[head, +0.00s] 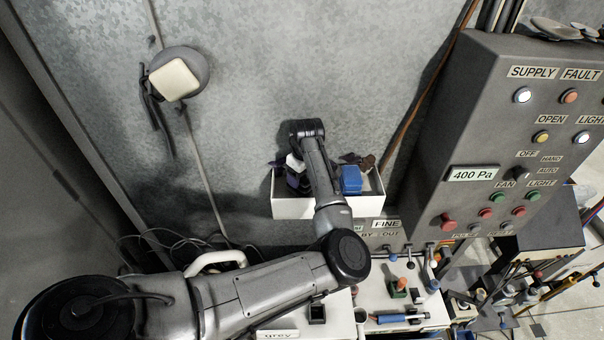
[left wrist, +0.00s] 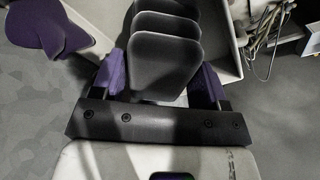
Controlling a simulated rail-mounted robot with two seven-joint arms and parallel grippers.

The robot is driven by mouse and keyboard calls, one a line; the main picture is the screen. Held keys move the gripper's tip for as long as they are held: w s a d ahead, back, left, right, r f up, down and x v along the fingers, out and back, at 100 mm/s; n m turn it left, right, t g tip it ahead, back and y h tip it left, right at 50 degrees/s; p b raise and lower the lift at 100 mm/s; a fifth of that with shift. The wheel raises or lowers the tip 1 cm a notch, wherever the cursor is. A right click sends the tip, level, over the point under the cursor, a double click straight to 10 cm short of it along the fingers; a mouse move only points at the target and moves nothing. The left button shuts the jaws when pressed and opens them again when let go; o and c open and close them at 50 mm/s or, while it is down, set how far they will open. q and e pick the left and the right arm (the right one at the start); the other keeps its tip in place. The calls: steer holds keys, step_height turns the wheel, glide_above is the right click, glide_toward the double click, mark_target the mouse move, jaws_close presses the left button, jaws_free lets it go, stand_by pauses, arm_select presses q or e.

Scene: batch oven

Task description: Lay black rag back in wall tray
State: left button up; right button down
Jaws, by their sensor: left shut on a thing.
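The white wall tray (head: 290,208) is fixed low on the grey metal wall in the head view. My left arm reaches over it, and my left gripper (head: 297,183) points down into its left part. In the left wrist view, my left gripper (left wrist: 160,88) has its purple-padded fingers on either side of a dark, several-layered folded thing, which looks like the black rag (left wrist: 166,50). The fingers are shut on it, between pale tray walls (left wrist: 228,40). Whether the rag touches the tray floor cannot be told. In the head view my arm mostly hides the rag. My right gripper is not in view.
A grey control panel (head: 480,130) stands to the right. Below is a cluttered white bench (head: 395,303). The wall left of the tray is mostly clear. A purple thing (left wrist: 45,25) shows upper left in the wrist view.

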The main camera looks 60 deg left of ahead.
arm_select(q)
steer(key=shift+f, duration=0.15)
steer(key=o, duration=0.9)
